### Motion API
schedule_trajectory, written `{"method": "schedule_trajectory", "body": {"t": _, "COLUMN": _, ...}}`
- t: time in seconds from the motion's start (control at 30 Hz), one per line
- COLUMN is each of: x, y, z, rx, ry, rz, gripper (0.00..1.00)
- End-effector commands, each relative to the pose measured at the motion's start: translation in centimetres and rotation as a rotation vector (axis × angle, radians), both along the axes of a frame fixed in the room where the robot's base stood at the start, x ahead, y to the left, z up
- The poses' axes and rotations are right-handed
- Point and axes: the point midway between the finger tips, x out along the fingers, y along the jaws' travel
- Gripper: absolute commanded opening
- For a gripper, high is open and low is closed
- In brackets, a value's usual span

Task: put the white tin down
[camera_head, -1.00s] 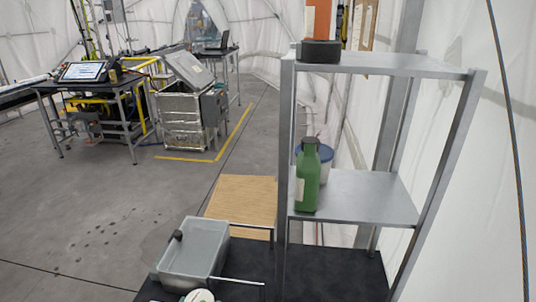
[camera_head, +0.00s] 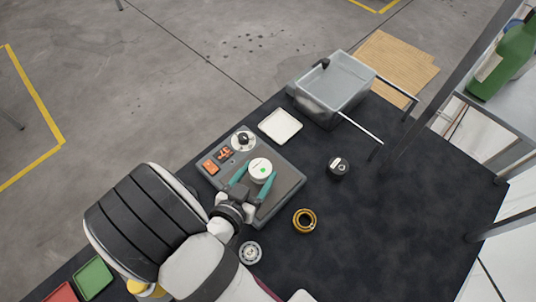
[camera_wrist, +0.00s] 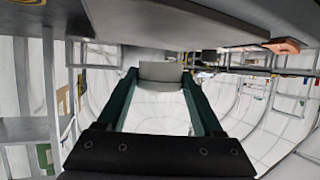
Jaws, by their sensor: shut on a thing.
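The white tin (camera_head: 260,168) has a green mark on its lid. In the head view it is over the grey console (camera_head: 282,183) on the dark table. My gripper (camera_head: 252,180) has teal fingers shut on the tin's sides. In the wrist view the tin (camera_wrist: 161,71) looks grey in shade, held between the fingertips of my gripper (camera_wrist: 160,78). The console's grey body (camera_wrist: 190,17) fills the top of that view. I cannot tell whether the tin touches the console.
A white square dish (camera_head: 280,126), a grey bin (camera_head: 340,84), a black round item (camera_head: 338,167), a brass ring (camera_head: 304,220) and a silver disc (camera_head: 250,252) lie around the console. Green (camera_head: 93,277) and red (camera_head: 60,293) trays are lower left. The table's right part is clear.

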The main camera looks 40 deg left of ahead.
Motion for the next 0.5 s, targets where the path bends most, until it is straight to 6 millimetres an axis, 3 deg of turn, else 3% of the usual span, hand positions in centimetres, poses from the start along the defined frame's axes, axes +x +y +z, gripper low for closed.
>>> {"method": "schedule_trajectory", "body": {"t": 0.13, "x": 0.0, "y": -0.1, "z": -2.3, "rx": -0.003, "ry": 0.000, "rz": -0.001, "gripper": 0.01}}
{"method": "schedule_trajectory", "body": {"t": 0.47, "x": 0.0, "y": 0.0, "z": -2.7, "rx": 0.000, "ry": 0.000, "rz": -0.001, "gripper": 0.01}}
{"method": "schedule_trajectory", "body": {"t": 0.5, "x": 0.0, "y": 0.0, "z": -2.6, "rx": 0.000, "ry": 0.000, "rz": -0.001, "gripper": 0.73}}
